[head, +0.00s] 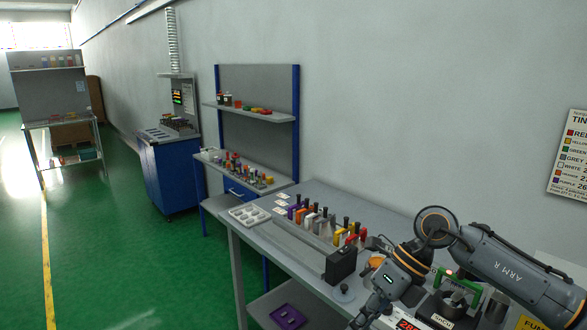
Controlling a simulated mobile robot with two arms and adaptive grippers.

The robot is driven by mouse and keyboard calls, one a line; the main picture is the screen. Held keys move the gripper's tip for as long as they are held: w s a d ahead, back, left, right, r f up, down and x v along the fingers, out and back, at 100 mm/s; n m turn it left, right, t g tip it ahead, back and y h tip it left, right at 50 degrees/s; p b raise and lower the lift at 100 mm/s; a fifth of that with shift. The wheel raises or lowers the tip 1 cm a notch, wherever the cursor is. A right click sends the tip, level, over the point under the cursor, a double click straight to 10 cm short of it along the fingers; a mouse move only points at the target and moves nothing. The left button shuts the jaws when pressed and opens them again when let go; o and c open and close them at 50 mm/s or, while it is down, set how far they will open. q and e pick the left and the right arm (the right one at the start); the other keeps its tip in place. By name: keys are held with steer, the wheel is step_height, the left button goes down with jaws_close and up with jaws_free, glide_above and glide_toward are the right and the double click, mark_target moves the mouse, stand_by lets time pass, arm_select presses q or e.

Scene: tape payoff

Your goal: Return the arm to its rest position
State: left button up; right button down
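My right arm (500,270), marked "ARM R", comes in from the right in the head view and bends over the near right end of the grey workbench (325,197). Its wrist points down and to the left. My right gripper (362,322) is at the bottom edge of the view, beside the bench's front side, and partly cut off. Its fingertips are too small and cropped to tell open from shut. I cannot see anything held in it. My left arm and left gripper are not in view.
A rack (310,244) with several coloured tools stands on the bench, left of my arm. A white tray (249,215) lies at the bench's far end. Equipment with a green frame (457,281) stands close behind my wrist. The green floor at left is clear.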

steer(key=w+a+f+m+t+y, duration=0.1)
steer(key=w+a+f+m+y, duration=0.2)
steer(key=w+a+m+y, duration=0.35)
steer(key=w+f+m+t+y, duration=0.4)
steer(key=w+f+m+t, duration=0.1)
steer(key=m+t, duration=0.1)
steer(key=s+d+f+m+t+h, duration=0.1)
steer(key=d+f+m+t+h, duration=0.4)
steer(key=f+m, duration=0.65)
steer(key=s+d+f+m+t+h, duration=0.1)
steer(key=d+f+m+t+h, duration=0.35)
steer(key=f, duration=1.25)
steer(key=s+d+f+m+g+h, duration=0.3)
steer(key=s+d+f+m, duration=0.1)
steer(key=s+f, duration=0.7)
steer(key=s+d+f+m+g+h, duration=0.3)
steer(key=s+d+f+m+g, duration=0.15)
steer(key=s+f, duration=0.7)
steer(key=s+f+m+g+h, duration=0.1)
steer(key=s+f+m+g, duration=0.1)
steer(key=s, duration=1.2)
steer(key=s+d+f+m+g, duration=0.1)
steer(key=s+f, duration=0.4)
steer(key=s, duration=0.8)
steer(key=m+g, duration=0.1)
steer(key=g, duration=0.1)
steer(key=shift+s+f+g+h, duration=0.25)
steer(key=shift+s+g+h, duration=0.15)
